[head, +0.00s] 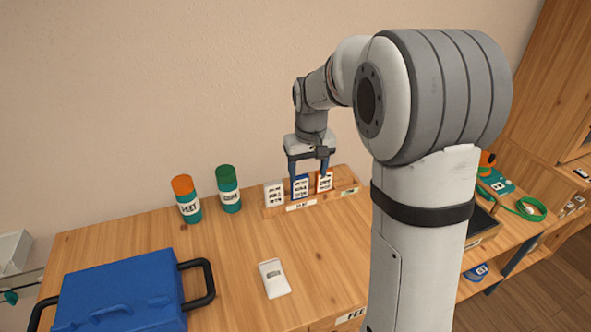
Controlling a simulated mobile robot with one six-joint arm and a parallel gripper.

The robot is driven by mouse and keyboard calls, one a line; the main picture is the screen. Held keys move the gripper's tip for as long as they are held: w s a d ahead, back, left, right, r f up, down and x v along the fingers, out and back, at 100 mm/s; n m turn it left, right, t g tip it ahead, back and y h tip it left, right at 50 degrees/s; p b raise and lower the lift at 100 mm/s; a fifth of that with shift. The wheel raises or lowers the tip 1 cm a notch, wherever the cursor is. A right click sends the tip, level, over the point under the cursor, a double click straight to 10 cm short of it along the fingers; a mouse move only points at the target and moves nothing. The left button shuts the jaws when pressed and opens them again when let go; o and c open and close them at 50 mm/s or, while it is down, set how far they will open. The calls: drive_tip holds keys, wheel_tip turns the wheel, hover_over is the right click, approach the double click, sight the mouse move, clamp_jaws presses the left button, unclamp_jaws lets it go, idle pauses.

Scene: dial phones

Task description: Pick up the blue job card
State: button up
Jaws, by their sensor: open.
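The blue job card (300,182) stands upright in a wooden card holder (333,196) at the back of the bench. It is the middle of three cards. A white card (274,193) stands to its left and an orange-topped card (324,180) to its right. My gripper (308,178) points down over the holder, with its blue fingers apart. One finger overlaps the blue card's left side in the picture and the other is near the orange-topped card. I cannot tell whether the fingers touch a card.
An orange-capped bottle (187,200) and a green-capped bottle (228,190) stand left of the holder. A blue case (118,290) with black handles is at the front left. A small white device (273,278) lies mid-bench. Bare wood surrounds it.

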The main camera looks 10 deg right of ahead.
drive_tip(key=g+p, duration=0.1)
hover_over(299, 187)
drive_tip(key=w, duration=0.1)
drive_tip(key=shift+n, duration=0.4)
drive_tip(key=f, duration=0.8)
drive_tip(key=shift+w+d, duration=0.15)
drive_tip(key=shift+d, duration=0.1)
wheel_tip(299, 187, down, 8)
drive_tip(key=shift+r+p, duration=0.1)
drive_tip(key=shift+p, duration=0.65)
drive_tip(key=c, duration=0.7)
